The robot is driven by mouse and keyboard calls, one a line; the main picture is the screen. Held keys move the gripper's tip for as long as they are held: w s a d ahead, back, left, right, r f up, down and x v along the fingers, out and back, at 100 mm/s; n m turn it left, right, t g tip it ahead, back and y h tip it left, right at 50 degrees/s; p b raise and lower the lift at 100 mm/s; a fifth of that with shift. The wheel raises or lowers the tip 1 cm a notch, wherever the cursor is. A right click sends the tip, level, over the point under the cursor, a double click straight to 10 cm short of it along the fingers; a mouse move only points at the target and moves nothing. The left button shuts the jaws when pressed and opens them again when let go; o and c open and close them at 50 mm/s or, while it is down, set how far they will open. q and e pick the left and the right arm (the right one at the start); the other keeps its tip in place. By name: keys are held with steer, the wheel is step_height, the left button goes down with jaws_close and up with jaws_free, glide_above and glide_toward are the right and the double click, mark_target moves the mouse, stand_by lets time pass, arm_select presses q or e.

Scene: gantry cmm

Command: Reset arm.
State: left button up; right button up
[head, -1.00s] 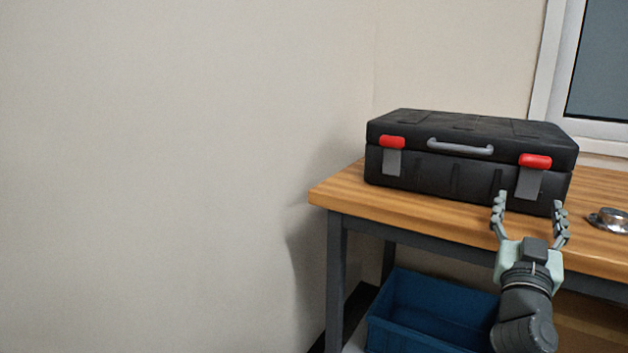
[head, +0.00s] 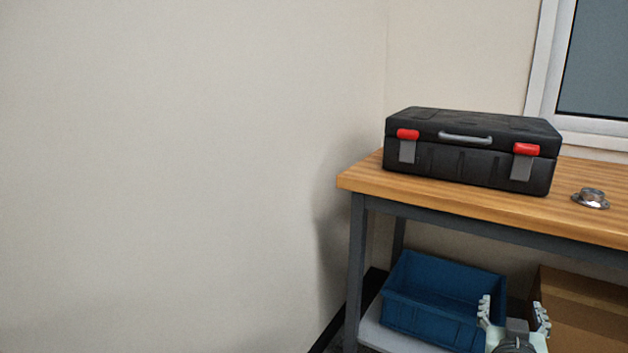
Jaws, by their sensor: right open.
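My right gripper (head: 514,316) shows at the bottom right of the head view. Its two fingers are apart and pointing up, and nothing is between them. It appears in front of the bench's lower shelf, overlapping the blue bin's right side in the picture. Most of my right arm is below the frame. My left gripper is not in view.
A wooden workbench (head: 360,182) with a grey frame stands at right. A closed black case (head: 465,165) with red latches and a small metal flanged part (head: 590,198) rest on it. Below are a blue bin (head: 400,316) and a cardboard box (head: 585,320). A plain wall fills the left.

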steer(key=s+a+f+n+g+y+p, duration=0.1)
steer(key=s+a+f+g+y, duration=0.15)
steer(key=s+f, duration=0.4)
steer(key=s+a+f+n+g+y, duration=0.1)
steer(key=s+f+n+g, duration=0.2)
steer(key=f, duration=0.7)
arm_select(q)
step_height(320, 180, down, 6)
steer(key=p, duration=0.1)
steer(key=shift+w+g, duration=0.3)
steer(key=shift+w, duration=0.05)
arm_select(e)
steer(key=s+a+f+n+g+y, duration=0.1)
steer(key=s+a+f+g, duration=0.1)
steer(key=s+f, duration=0.3)
steer(key=s+a+f+g+y, duration=0.2)
steer(key=s+a+f+g, duration=0.1)
steer(key=s, duration=0.8)
step_height(320, 180, down, 2)
steer(key=shift+a+f+n, duration=0.1)
steer(key=shift+a+n, duration=0.3)
steer(key=shift+a, duration=0.45)
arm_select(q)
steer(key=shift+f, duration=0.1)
arm_select(e)
steer(key=shift+g, duration=0.25)
